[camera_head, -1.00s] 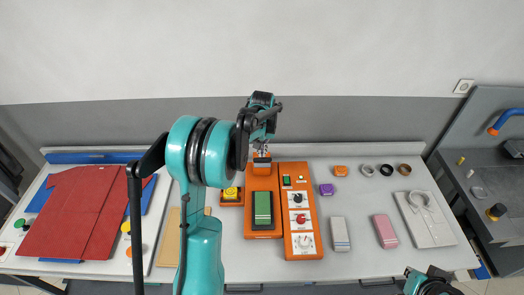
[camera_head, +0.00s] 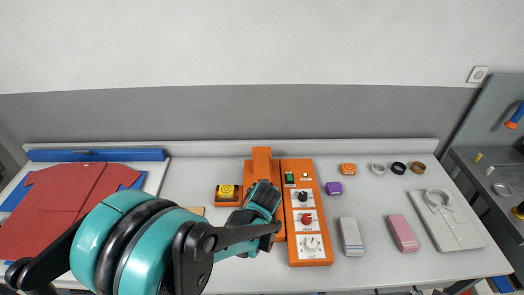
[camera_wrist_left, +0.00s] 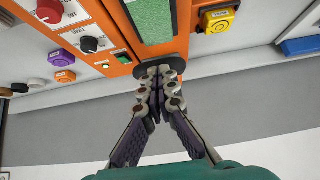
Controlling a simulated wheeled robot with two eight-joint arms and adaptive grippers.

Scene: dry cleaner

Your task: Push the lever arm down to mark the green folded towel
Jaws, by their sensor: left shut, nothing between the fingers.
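The orange marking machine (camera_head: 262,157) stands on the table, left of an orange control panel (camera_head: 309,258). My left gripper (camera_wrist_left: 157,85) is shut and empty, its fingertips together at the machine. The left wrist view shows a dark round part (camera_wrist_left: 160,64) right at the tips; I cannot tell whether they touch it. The green towel (camera_wrist_left: 152,20) lies on the machine, just beyond the fingertips in that view. In the head view my left gripper and wrist cover the towel and the machine's front. The lever arm's position is hard to tell. My right gripper is not clearly in view.
A yellow button on an orange box (camera_head: 228,191) is left of the machine. A purple button (camera_head: 334,188), a grey block (camera_head: 351,237) and a pink block (camera_head: 403,234) are right of the panel. A red garment (camera_head: 60,205) lies far left. The table's right part has free room.

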